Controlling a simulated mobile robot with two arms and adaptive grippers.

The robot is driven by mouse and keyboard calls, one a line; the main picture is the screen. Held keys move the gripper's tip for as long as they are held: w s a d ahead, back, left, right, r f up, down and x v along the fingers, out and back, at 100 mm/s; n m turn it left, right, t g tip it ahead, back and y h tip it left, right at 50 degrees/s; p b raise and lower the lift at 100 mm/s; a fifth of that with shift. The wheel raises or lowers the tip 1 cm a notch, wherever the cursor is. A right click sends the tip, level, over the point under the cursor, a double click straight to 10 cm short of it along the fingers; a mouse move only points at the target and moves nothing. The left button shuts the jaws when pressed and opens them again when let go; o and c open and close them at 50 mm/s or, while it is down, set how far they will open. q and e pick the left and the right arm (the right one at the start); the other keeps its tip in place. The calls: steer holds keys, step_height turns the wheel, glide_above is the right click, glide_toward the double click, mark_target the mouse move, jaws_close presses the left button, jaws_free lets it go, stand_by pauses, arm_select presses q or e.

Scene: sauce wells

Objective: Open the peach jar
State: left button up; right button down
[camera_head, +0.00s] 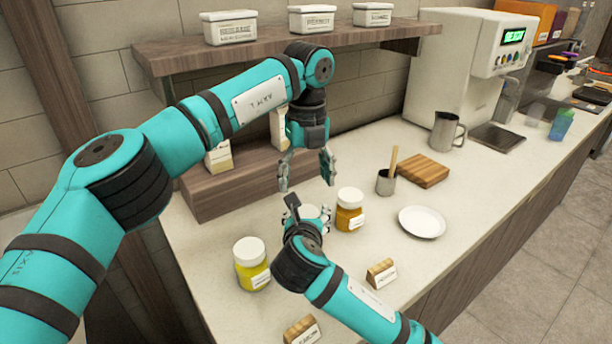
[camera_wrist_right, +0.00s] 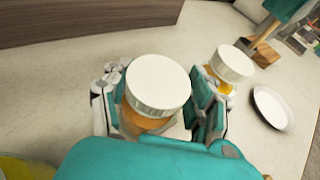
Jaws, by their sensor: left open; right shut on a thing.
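A jar with a white ribbed lid and orange contents (camera_wrist_right: 158,86) stands between the fingers of my right gripper (camera_wrist_right: 155,110); I take it as the peach jar, though no label on it is readable. In the head view its white lid (camera_head: 314,213) shows behind my right gripper (camera_head: 308,218), which hides most of its body. The lid is on. My right gripper is shut on the jar's body below the lid. My left gripper (camera_head: 306,178) is open and empty, fingers pointing down, above and apart from the lid.
An orange jar (camera_head: 350,211) stands just right of the held jar, and a yellow jar (camera_head: 251,264) to its left. A white plate (camera_head: 422,222), a metal cup (camera_head: 386,182) and a wooden board (camera_head: 424,171) lie farther right. A wooden shelf (camera_head: 240,50) is behind my left arm.

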mark_target(306, 212)
arm_select(q)
steer(key=n, duration=0.7)
steer(key=shift+n, duration=0.3)
steer(key=n, duration=0.8)
steer(key=shift+f+n, duration=0.1)
steer(key=shift+n, duration=0.2)
steer(key=shift+f, duration=3.9)
steer(key=c, duration=1.2)
steer(key=o, duration=1.2)
steer(key=shift+o, duration=0.2)
steer(key=shift+r, duration=0.1)
